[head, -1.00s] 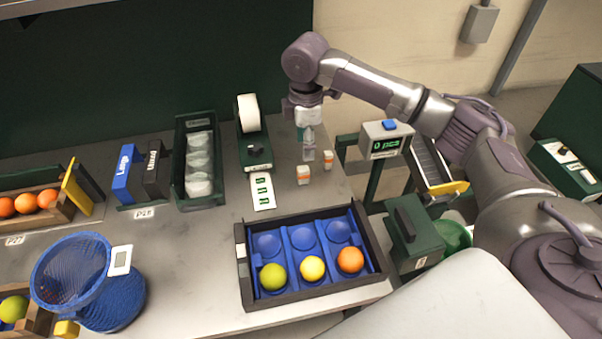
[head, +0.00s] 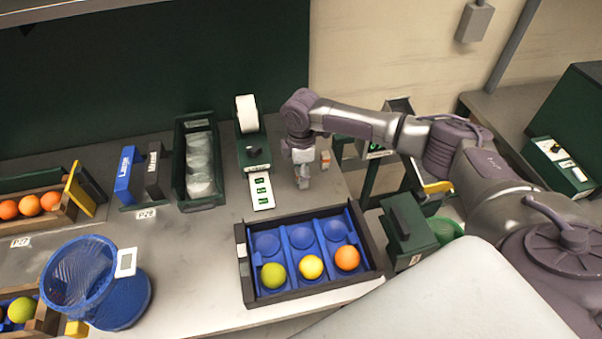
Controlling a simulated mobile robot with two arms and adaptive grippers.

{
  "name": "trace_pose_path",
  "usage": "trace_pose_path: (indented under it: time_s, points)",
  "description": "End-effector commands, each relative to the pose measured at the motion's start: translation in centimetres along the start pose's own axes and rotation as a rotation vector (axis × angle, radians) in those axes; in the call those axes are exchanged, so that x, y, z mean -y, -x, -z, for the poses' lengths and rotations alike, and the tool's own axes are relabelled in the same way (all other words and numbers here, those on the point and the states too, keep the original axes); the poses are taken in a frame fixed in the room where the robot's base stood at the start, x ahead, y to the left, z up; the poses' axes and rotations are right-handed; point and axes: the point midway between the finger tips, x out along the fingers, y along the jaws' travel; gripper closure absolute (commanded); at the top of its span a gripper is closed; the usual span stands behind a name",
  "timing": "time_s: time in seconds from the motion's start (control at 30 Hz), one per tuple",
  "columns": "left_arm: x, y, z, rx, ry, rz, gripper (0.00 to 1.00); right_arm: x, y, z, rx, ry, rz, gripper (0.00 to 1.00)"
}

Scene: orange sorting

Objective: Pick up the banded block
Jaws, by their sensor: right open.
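One small white block with an orange band (head: 325,159) stands on the table in the head view, just right of my right gripper. My right gripper (head: 303,181) points down close to the table near its back right edge. Its jaws are open. It covers the spot where a second orange-banded block stood, and that block is hidden or cannot be told apart from the fingers. My left gripper is not in view.
A black-framed tray (head: 243,264) with blue cups holds three fruits in front. A label printer (head: 254,150) and a green bin (head: 207,204) stand to the left. A blue mesh basket (head: 125,300) is at the front left. The table middle is clear.

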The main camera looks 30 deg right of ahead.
Motion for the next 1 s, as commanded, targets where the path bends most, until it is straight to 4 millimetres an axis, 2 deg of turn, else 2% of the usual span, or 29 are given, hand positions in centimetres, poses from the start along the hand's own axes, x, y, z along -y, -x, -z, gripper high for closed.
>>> trace_pose_path:
  time_s: [0.07, 0.1, 0.4, 0.77, 0.87, 1.0]
  points:
    - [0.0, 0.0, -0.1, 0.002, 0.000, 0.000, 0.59, 0.0, 0.0, 0.0, 0.000, 0.000, 0.000, 0.46]
    - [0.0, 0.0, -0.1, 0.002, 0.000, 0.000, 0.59, 0.0, 0.0, 0.0, 0.000, 0.000, 0.000, 0.49]
    - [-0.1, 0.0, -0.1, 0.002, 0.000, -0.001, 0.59, 0.0, 0.0, 0.0, 0.001, -0.001, 0.000, 0.99]
    - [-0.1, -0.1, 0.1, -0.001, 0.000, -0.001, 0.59, 0.0, 0.2, 0.0, 0.000, -0.001, 0.000, 1.00]
    - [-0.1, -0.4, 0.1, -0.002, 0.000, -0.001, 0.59, -0.1, 0.7, 0.0, -0.001, -0.001, -0.001, 1.00]
    - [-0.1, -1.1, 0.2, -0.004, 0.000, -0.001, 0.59, -0.1, 2.4, 0.0, -0.001, -0.001, -0.004, 1.00]
